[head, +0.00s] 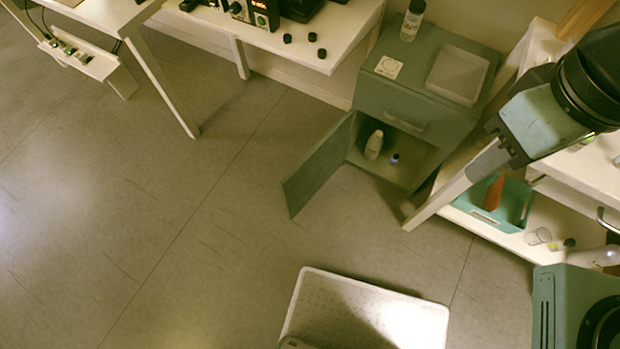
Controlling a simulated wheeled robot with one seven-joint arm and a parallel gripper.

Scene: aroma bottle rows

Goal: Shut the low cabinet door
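Inside are a white bottle (374,145) and a small dark bottle with a pale cap (395,159). My gripper (497,140) is at the right, at the end of my arm, right of the cabinet and apart from the door. Its fingers are too small and dark to tell whether they are open or shut.
A bottle (412,20) and white tray (459,75) stand on the cabinet. A right-hand table has a slanting leg (450,187) and a teal bin (490,216) on its lower shelf. Another table (280,40) stands left. The floor (190,220) around the door is clear.

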